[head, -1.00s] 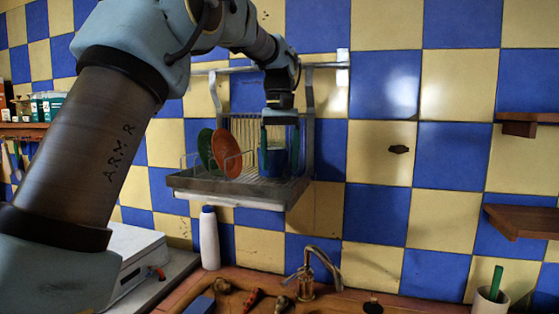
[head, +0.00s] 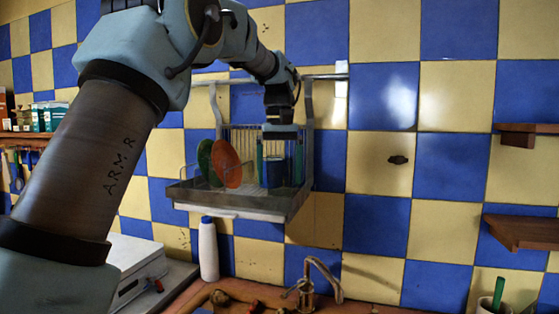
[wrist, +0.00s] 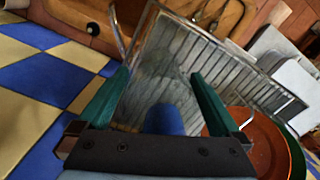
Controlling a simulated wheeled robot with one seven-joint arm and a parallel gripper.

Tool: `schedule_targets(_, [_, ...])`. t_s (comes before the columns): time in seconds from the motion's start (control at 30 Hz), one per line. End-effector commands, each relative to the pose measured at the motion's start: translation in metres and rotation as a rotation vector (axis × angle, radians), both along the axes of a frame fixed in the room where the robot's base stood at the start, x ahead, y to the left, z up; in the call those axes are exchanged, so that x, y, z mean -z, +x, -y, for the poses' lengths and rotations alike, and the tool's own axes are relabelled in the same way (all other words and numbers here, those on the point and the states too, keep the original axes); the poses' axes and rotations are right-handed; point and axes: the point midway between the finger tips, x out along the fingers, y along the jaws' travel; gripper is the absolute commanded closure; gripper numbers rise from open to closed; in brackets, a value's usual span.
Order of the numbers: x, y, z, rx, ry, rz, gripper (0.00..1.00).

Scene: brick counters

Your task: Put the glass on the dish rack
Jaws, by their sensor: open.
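The glass, a blue tumbler (head: 278,173), stands on the right part of the dish rack (head: 235,204), which is fixed to the wall. My gripper (head: 279,160) is above it, pointing down, with its green fingers open on either side of the glass. In the wrist view the glass (wrist: 163,119) shows low between the spread fingers (wrist: 160,88), with the rack's wire floor (wrist: 165,60) behind it. Its lower part is partly hidden in the head view. I cannot tell whether either finger touches it.
An orange plate (head: 226,163) and a green plate (head: 205,160) stand in the rack left of the glass. A white bottle (head: 208,250) and a tap (head: 318,275) are below. Wooden shelves (head: 525,232) are at the right.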

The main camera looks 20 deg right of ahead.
Motion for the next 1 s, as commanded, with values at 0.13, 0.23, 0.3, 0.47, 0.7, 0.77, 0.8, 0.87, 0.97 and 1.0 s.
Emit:
schedule_targets(0.13, [-0.018,0.001,0.001,0.0,-0.004,0.004,0.0])
schedule_targets(0.23, [-0.039,0.001,0.001,0.0,-0.005,0.005,0.0])
schedule_targets(0.3, [-0.054,0.001,0.001,0.0,-0.004,0.004,0.0])
schedule_targets(0.47, [-0.085,0.001,0.001,0.0,-0.003,0.003,0.0])
schedule_targets(0.7, [-0.113,0.0,0.001,0.0,-0.002,0.002,0.0])
schedule_targets(0.77, [-0.117,0.0,0.001,0.0,-0.001,0.001,0.0])
schedule_targets(0.8, [-0.118,0.0,0.001,0.0,-0.001,0.0,0.0])
schedule_targets(0.87, [-0.119,0.0,0.0,0.0,-0.001,0.001,0.0])
schedule_targets(0.97, [-0.12,0.0,0.0,0.0,-0.001,0.001,0.0])
schedule_targets(1.0, [-0.12,0.0,0.0,0.0,-0.001,0.001,0.0])
